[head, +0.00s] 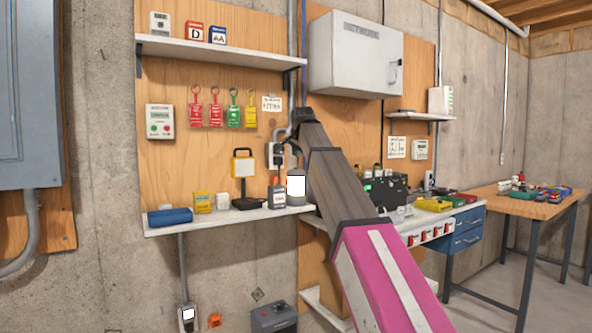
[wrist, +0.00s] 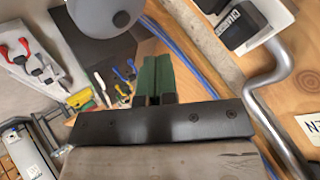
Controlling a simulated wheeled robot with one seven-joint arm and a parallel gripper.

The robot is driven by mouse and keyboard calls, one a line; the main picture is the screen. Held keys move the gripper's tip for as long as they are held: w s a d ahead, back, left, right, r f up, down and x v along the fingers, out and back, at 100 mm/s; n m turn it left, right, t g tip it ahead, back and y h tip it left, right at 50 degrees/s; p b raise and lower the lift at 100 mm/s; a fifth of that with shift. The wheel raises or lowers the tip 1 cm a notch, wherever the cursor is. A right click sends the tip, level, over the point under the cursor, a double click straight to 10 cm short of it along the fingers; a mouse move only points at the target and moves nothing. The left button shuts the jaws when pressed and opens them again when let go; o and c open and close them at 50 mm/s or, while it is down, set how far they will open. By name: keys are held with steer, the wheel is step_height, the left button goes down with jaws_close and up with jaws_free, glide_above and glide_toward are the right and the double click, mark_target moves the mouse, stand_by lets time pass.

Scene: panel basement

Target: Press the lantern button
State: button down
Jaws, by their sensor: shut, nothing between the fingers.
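A grey cylindrical lantern with a bright white panel (head: 296,185) stands at the right end of the lower wall shelf (head: 232,217). A grey rounded object (wrist: 103,14), perhaps the lantern, is cut off by the top edge of the wrist view. My gripper (wrist: 157,62) shows two green fingers close together, shut and empty. In the head view my arm reaches to the wall above the lantern, and its end is dark and small there. The fingers look apart from the rounded object.
A wall outlet with a dark charger (head: 276,155) is close to my arm's end; the charger (wrist: 243,22) also shows in the wrist view. A metal conduit (wrist: 270,85) runs beside it.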

steer(key=shift+r, duration=1.3)
